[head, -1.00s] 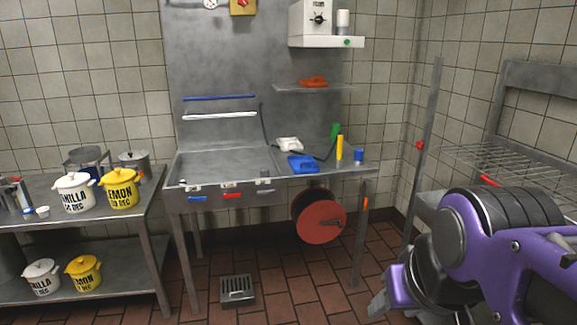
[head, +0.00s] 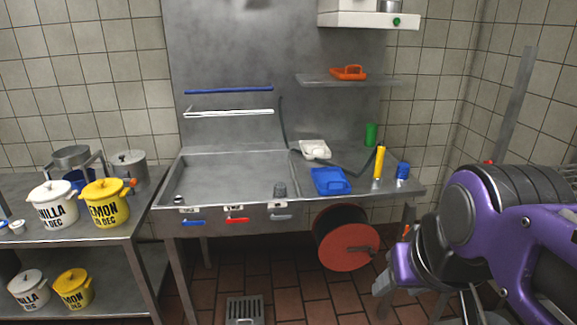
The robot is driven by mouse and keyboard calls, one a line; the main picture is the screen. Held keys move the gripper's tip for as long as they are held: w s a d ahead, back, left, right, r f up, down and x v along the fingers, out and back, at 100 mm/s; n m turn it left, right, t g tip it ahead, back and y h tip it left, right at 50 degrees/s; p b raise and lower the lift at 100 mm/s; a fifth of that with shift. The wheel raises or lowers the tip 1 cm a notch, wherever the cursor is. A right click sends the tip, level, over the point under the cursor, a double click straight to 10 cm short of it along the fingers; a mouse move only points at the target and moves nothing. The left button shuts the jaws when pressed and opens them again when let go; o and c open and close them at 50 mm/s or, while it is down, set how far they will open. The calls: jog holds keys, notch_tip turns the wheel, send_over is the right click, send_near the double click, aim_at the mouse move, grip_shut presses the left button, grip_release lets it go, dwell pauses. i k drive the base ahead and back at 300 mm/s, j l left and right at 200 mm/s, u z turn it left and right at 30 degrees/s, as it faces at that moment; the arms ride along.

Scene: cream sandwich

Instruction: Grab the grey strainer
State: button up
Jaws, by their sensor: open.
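Three small coloured items line the sink's front edge: blue (head: 193,222), red (head: 237,220) and grey (head: 281,217). Either could be the grey strainer; I cannot tell which at this size. My gripper (head: 384,296) is at the lower right, below the purple arm, with its tip pointing down and left. It is open, holds nothing visible, and is well apart from the sink. Much of it is hidden or cut off.
The steel sink (head: 165,195) has a blue scoop (head: 330,181), a white scoop (head: 315,149) and a yellow bottle (head: 379,162) on its right side. A red hose reel (head: 347,246) hangs below. Pots stand on the left table (head: 110,232). The floor in front shows a grey drain (head: 243,310).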

aim_at(280, 188)
jog(key=i+l+u, duration=0.1)
jog(key=i+u, duration=0.3)
jog(key=i+l+u, duration=0.25)
jog(key=i+u, duration=0.15)
